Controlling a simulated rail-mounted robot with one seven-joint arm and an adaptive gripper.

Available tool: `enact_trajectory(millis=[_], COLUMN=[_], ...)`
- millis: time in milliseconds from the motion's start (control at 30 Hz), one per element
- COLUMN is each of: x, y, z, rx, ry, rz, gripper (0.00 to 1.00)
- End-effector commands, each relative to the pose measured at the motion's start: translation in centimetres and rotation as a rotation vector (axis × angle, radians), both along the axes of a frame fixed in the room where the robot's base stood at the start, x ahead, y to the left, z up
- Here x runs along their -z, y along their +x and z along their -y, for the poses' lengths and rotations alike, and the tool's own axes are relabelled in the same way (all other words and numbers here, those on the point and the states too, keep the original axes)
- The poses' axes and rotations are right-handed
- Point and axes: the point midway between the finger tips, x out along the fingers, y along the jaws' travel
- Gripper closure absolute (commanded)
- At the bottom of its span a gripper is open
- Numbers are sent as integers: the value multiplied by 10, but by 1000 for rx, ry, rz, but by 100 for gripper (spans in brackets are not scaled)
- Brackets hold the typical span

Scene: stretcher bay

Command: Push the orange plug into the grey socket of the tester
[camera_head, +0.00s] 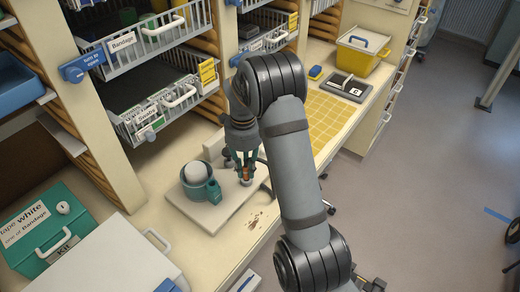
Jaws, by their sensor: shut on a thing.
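My gripper (241,171) points down over the right part of a pale board (208,217) on the bench. Its teal-tipped fingers are shut on a small orange-brown thing, which looks like the orange plug (246,175). The plug is mostly hidden by the fingers. A grey-teal round holder with a white ball (196,172) stands on the board, left of my gripper. I cannot tell which part is the tester's grey socket; it may be hidden by the fingers. Whether the plug touches anything below is too small to tell.
A green kit box (40,235) and a white lid or box (115,265) are at the front left. Wire baskets (150,110) hang behind. A yellow mat (328,115), a dark scale-like device (345,88) and a yellow bin (360,55) are farther along. Brown specks lie near the bench edge.

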Motion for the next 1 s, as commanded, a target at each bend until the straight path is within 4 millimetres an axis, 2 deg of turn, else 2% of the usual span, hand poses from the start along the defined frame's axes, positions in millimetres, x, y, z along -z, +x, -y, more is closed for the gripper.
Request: enact_trajectory(millis=[33, 100, 300, 467, 833, 1000], x=[4, 5, 6, 10, 42, 50], y=[12, 25, 45, 48, 48, 48], z=[-4, -6, -7, -7, -6, -6], rx=[-37, -81, -164, -193, -192, -191], ry=[1, 3, 1, 2, 1, 1], rz=[3, 4, 3, 3, 2, 2], gripper=[100, 100, 100, 100, 100, 100])
